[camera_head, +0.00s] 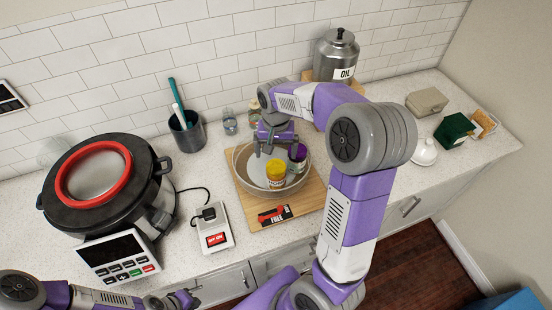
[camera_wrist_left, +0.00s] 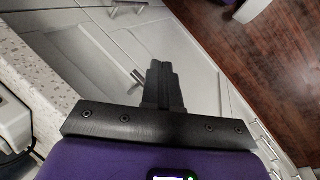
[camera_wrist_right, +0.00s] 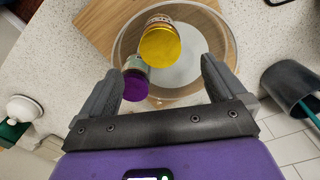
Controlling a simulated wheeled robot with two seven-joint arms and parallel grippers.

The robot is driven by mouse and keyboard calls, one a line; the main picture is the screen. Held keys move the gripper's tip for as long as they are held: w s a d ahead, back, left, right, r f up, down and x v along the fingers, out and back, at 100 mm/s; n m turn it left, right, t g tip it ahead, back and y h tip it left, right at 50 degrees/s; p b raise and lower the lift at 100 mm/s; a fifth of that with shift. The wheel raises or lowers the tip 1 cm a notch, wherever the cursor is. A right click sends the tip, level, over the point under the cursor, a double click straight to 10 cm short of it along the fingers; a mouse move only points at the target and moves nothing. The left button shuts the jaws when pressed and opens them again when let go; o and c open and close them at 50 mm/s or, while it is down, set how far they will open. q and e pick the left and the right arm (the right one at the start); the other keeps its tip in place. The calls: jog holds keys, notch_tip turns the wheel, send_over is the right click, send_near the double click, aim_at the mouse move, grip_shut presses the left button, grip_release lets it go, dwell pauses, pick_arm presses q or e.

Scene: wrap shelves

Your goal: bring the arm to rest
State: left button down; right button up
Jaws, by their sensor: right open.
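My right gripper (camera_head: 272,143) is over the back part of a glass bowl (camera_head: 239,176) on a wooden board. In the right wrist view my right gripper (camera_wrist_right: 162,85) is open, its fingers apart and nothing held between them. A jar with a yellow lid (camera_head: 275,172) and a jar with a purple lid (camera_head: 297,153) are in the bowl; both lids also show in the right wrist view. My left gripper (camera_head: 182,300) is low at the front, before the cabinets. In the left wrist view its fingers (camera_wrist_left: 160,72) are together with nothing between them.
A large cooker (camera_head: 100,185) with a red ring stands at left. A dark utensil pot (camera_head: 187,134), a small scale (camera_head: 213,228) and an oil canister (camera_head: 335,55) are around the bowl. Boxes (camera_head: 454,130) stand at right. The board (camera_head: 310,205) has a red item in front.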

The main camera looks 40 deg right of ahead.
jog(key=shift+r, duration=0.55)
